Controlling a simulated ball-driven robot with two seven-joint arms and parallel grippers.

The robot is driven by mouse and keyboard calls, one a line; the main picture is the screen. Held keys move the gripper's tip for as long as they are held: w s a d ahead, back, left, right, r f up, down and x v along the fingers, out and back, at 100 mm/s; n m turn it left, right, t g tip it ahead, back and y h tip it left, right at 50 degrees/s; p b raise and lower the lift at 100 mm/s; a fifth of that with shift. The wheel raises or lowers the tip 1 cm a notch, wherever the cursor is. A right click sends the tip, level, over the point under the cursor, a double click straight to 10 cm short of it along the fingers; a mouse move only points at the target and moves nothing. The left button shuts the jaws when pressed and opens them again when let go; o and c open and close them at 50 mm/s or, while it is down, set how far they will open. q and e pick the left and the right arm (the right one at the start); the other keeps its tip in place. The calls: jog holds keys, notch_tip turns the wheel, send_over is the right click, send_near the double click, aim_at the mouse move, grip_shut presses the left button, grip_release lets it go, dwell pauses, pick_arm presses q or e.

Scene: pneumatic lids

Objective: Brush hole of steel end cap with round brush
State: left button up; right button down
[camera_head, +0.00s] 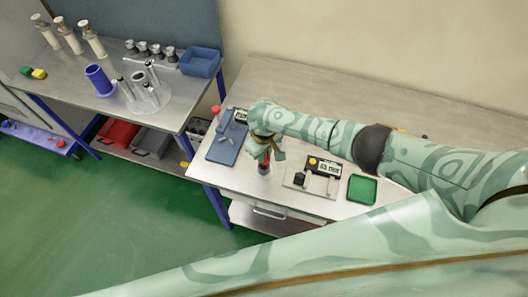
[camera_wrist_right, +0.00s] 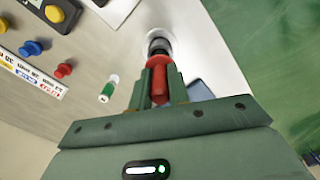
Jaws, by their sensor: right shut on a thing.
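My right gripper (camera_head: 264,153) is over the front part of the right-hand bench. In the right wrist view its fingers (camera_wrist_right: 159,82) are shut on a red-handled tool (camera_wrist_right: 159,85), probably the round brush. The tool's far end, with a dark section, points at a bright metal round part (camera_wrist_right: 158,40), probably the steel end cap. This part also shows in the head view (camera_head: 264,170), small, just below the gripper. I cannot tell whether the bristles are inside the hole. My left gripper is not in view.
The bench (camera_head: 215,175) also bears a blue mat (camera_head: 226,143) left of the gripper, a gauge fixture with a display (camera_head: 328,167) and a green tray (camera_head: 362,189) to the right. Another bench (camera_head: 180,105) at left holds a blue bin (camera_head: 200,62), a blue cup (camera_head: 99,79) and metal cylinders.

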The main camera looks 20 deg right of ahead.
jog(key=shift+f, duration=0.35)
jog(key=shift+r+p, duration=1.1)
jog(key=shift+p, duration=0.1)
jog(key=shift+f+b, duration=0.85)
jog(key=shift+f, duration=0.3)
jog(key=shift+r+p, duration=1.15)
jog(key=shift+p, duration=0.15)
jog(key=shift+f+b, duration=0.85)
jog(key=shift+f, duration=0.25)
notch_tip(320, 180, up, 7)
jog(key=p, duration=0.7)
jog(key=shift+r+p, duration=0.1)
jog(key=shift+p, duration=0.25)
